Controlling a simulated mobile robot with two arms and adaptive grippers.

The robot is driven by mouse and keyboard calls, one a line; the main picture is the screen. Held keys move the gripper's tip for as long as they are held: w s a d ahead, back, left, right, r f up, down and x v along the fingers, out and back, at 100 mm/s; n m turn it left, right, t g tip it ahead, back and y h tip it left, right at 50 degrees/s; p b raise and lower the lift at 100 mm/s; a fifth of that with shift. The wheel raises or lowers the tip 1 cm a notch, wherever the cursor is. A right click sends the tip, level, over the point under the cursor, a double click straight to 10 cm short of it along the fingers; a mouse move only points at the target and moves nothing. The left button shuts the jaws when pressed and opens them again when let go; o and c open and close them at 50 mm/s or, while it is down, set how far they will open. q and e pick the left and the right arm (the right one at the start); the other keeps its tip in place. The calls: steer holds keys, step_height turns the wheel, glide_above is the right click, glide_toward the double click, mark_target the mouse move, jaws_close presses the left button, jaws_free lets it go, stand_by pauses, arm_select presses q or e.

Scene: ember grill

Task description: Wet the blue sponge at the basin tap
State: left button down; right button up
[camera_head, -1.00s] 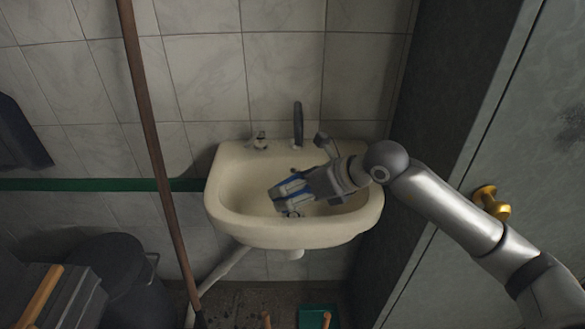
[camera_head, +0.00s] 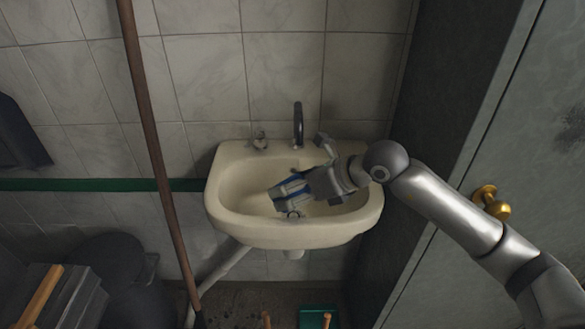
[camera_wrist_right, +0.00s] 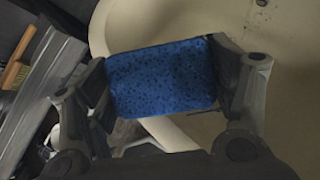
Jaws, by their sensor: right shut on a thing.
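The blue sponge (camera_wrist_right: 163,78) is clamped between the two fingers of my right gripper (camera_wrist_right: 165,85) in the right wrist view. In the head view my right gripper (camera_head: 290,194) is inside the bowl of the cream basin (camera_head: 232,180), with only slivers of blue sponge (camera_head: 291,187) showing between its fingers. The dark, curved tap (camera_head: 298,125) rises at the back of the basin, behind and above the gripper. No water stream can be made out. My left gripper is not in view.
A small tap handle (camera_head: 260,141) sits on the basin's back rim. A long wooden pole (camera_head: 152,140) leans left of the basin. A dark bin (camera_head: 112,270) stands at lower left. A door with a brass knob (camera_head: 491,201) is close on the right.

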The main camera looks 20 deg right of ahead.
steer(key=shift+s+a+r+p, duration=0.2)
steer(key=shift+s+r+p, duration=0.05)
steer(key=shift+s+r, duration=0.35)
steer(key=shift+s+a+r+p, duration=0.3)
steer(key=shift+s+r, duration=0.2)
steer(key=shift+s, duration=0.15)
steer(key=shift+s+a+r+p, duration=0.15)
steer(key=shift+s+r+p, duration=0.1)
steer(key=shift+s+r, duration=0.35)
steer(key=shift+s+a+r, duration=0.15)
steer(key=shift+s+r, duration=0.15)
steer(key=shift+s, duration=0.25)
steer(key=shift+s, duration=0.1)
